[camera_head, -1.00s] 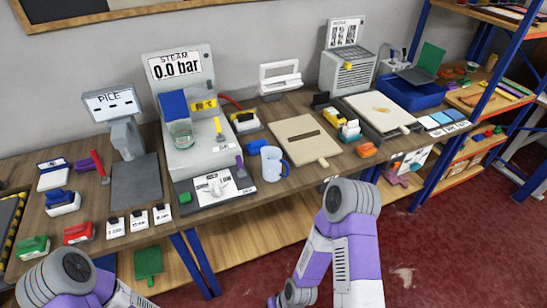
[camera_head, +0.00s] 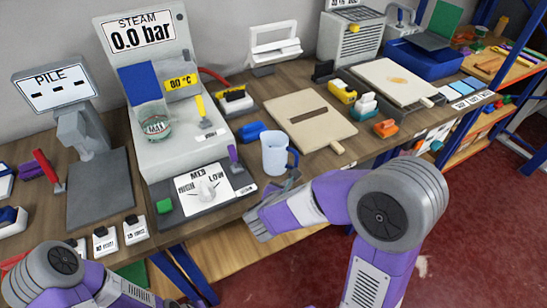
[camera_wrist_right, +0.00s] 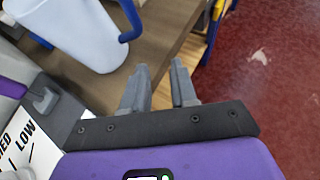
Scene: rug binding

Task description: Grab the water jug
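The water jug (camera_head: 274,154) is a pale, whitish jug with a blue handle. It stands upright on the wooden bench, in front of the blue block and right of the steam machine's dial panel. In the right wrist view the jug (camera_wrist_right: 72,32) is at the upper left, with its handle towards the fingers. My right gripper (camera_head: 287,183) is just in front of the jug, at the bench's front edge. In the wrist view its two fingers (camera_wrist_right: 158,72) are apart, with nothing between them, and the jug is outside them. My left gripper is out of view; only part of that arm shows.
The steam machine (camera_head: 155,150) with its dial panel (camera_head: 204,189) stands left of the jug. A wooden board (camera_head: 309,122) lies to the right. A blue block (camera_head: 251,131) sits close behind the jug. An orange item (camera_head: 385,128) is farther right.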

